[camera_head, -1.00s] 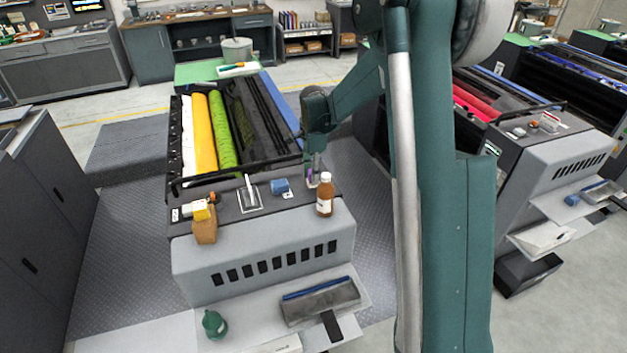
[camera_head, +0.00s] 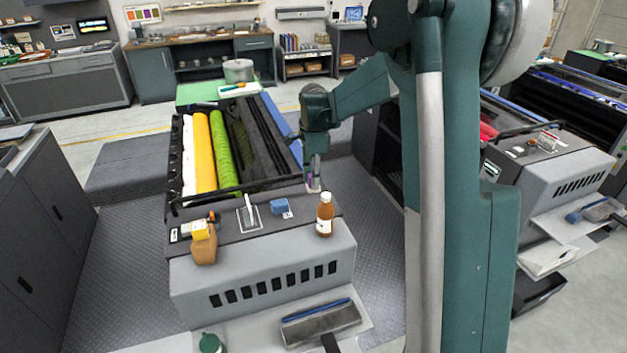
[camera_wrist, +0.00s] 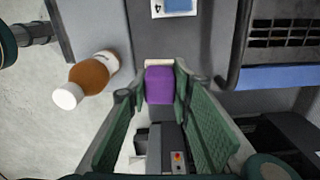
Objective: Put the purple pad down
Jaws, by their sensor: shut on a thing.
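The purple pad (camera_wrist: 159,85) is between the two green fingers of my gripper (camera_wrist: 158,92) in the wrist view. A pale cream edge shows at the pad's far end; I cannot tell whether it is part of the pad. In the head view my gripper (camera_head: 314,182) points down over the right rear part of the grey machine's console (camera_head: 262,228), behind the brown bottle (camera_head: 325,216). Only a sliver of purple shows there. My gripper is shut on the pad. The pad's underside is hidden, and I cannot tell how far it is above the console.
A blue pad (camera_head: 279,206) sits on the console left of the bottle. A small lever (camera_head: 249,212) and a brown container with a yellow top (camera_head: 203,243) stand farther left. The rollers (camera_head: 220,150) and a black rail lie behind. The bottle also shows in the wrist view (camera_wrist: 88,75).

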